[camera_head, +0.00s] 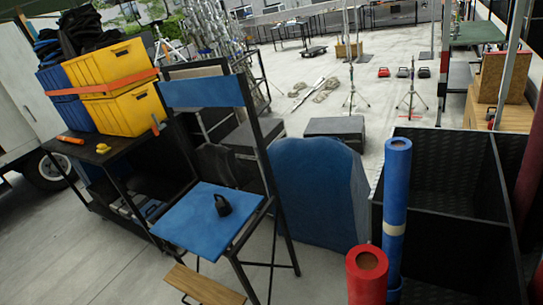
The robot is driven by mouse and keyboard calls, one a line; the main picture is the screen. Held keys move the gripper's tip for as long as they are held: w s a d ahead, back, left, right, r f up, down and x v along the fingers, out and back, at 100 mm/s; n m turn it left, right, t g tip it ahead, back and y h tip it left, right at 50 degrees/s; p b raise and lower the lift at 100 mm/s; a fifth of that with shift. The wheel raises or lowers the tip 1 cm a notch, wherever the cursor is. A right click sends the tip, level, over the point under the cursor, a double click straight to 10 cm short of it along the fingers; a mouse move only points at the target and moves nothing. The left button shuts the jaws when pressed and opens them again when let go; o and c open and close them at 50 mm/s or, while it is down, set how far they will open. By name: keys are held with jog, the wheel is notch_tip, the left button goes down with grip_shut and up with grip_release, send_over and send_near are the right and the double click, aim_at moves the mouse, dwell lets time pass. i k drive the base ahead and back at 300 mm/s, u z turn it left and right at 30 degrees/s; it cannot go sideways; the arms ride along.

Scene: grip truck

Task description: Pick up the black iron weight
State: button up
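A small black iron weight (223,204) with a handle loop on top stands on the blue seat of a tall folding chair (195,228). The chair has a blue back strip and a dark frame. The weight sits near the middle to right part of the seat and nothing touches it from the sides. My gripper does not show in the head camera view, so its opening and its place relative to the weight cannot be seen.
A black table (100,150) with yellow crates (118,104) stands left of the chair. A blue rounded block (318,190), a black bin (440,215) and rolls, blue (395,205) and red (366,278), stand right. Open floor lies at the lower left.

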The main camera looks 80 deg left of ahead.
aim_at(223, 206)
jog(key=u, duration=2.7)
jog(key=k, duration=0.75)
jog(key=u, duration=0.05)
jog(key=i, duration=1.05)
jog(key=u, duration=0.15)
